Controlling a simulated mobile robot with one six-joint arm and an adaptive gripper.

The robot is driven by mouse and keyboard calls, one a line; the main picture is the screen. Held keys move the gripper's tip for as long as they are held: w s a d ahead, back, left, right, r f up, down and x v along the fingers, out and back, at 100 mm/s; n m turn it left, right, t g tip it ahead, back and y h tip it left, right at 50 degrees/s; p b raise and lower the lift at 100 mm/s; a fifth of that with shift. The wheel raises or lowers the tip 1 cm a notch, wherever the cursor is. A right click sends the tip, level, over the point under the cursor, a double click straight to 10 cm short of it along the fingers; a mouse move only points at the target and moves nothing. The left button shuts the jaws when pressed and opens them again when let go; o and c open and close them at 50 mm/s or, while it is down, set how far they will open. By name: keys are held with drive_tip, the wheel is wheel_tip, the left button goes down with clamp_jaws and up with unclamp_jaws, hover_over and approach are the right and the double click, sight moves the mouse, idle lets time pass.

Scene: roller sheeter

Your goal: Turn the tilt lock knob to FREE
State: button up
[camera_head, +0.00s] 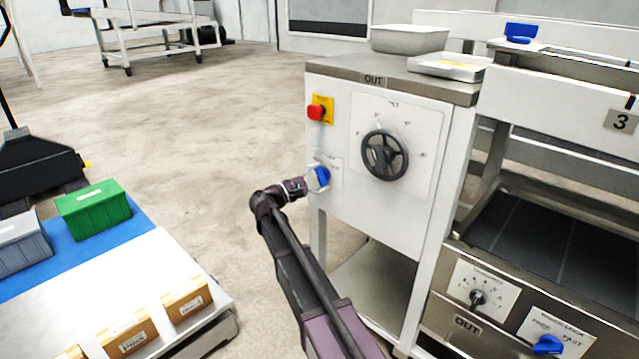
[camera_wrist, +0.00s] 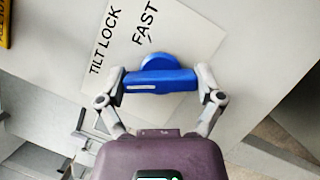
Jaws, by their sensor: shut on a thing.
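The tilt lock knob (camera_wrist: 158,80) is blue with a bar handle, on a white plate (camera_wrist: 185,30) lettered TILT LOCK and FAST. A white mark shows on the left half of the bar in the wrist view. FREE cannot be seen there. My gripper (camera_wrist: 160,88) has a finger at each end of the bar and is shut on it. In the head view the knob (camera_head: 322,177) sits on the white cabinet's front (camera_head: 345,225), below the red button, with my gripper (camera_head: 314,182) against it from the left.
A dark handwheel (camera_head: 385,155) is right of the knob, and a red button (camera_head: 317,112) on yellow is above it. Another blue knob (camera_head: 547,344) is on the lower right panel. A low table (camera_head: 190,340) with boxes and a green bin (camera_head: 93,209) stands left. Open floor lies behind.

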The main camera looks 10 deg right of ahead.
drive_tip(key=shift+n+t+b, duration=0.5)
drive_tip(key=shift+n+t, duration=0.1)
drive_tip(key=shift+n, duration=1)
drive_tip(key=shift+h, duration=0.3)
drive_tip(key=o, duration=0.9)
drive_tip(key=shift+c, duration=0.2)
